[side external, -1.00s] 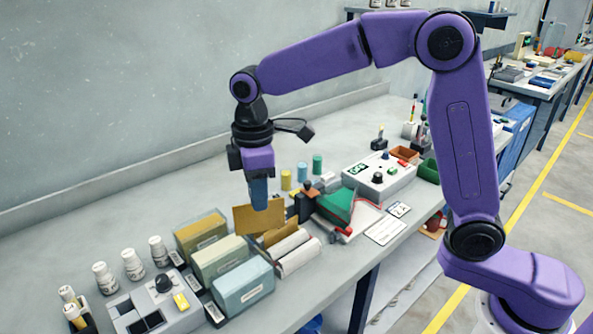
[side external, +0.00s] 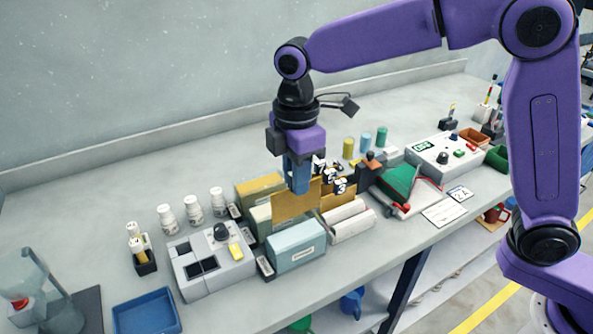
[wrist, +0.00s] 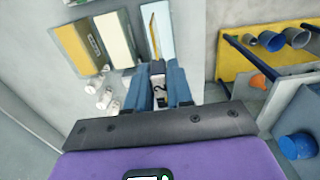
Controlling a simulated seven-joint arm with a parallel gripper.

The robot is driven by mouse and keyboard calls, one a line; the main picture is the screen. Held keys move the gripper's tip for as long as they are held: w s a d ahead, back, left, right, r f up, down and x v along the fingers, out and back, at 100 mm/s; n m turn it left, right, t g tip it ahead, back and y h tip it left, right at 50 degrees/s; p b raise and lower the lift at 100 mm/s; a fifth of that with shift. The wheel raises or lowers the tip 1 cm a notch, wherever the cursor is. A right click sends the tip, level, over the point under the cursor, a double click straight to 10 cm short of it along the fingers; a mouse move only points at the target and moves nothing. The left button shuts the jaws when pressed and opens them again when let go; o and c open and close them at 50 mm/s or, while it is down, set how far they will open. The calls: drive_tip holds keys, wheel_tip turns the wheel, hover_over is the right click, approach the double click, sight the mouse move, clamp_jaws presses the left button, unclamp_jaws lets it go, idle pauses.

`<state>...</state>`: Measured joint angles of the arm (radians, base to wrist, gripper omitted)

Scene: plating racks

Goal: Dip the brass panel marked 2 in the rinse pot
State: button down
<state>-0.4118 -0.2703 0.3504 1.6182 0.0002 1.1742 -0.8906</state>
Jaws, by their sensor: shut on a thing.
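My gripper (side external: 299,188) is shut on a flat brass panel (side external: 297,206), which hangs upright below the fingers. In the wrist view, a tag that looks like a 2 (wrist: 160,88) shows between the fingers. Three box-shaped pots stand in a row: yellow (side external: 258,184), cream (side external: 258,215) and light blue (side external: 296,246). Their labels are too small to read, so I cannot tell which is the rinse pot. In the wrist view the panel (wrist: 153,36) shows as a thin strip across the light blue pot (wrist: 164,17). I cannot tell whether its lower edge is inside.
Several tagged panels (side external: 340,187) stand in a rack right of my gripper. White rolls (side external: 350,222) lie beside the light blue pot. A grey control box (side external: 210,265), white bottles (side external: 193,206) and a blue tray (side external: 146,313) are to the left.

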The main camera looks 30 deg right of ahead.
sight(296, 221)
drive_tip(key=shift+f, duration=5.7)
drive_tip(key=shift+f, duration=0.1)
drive_tip(key=shift+r, duration=4.3)
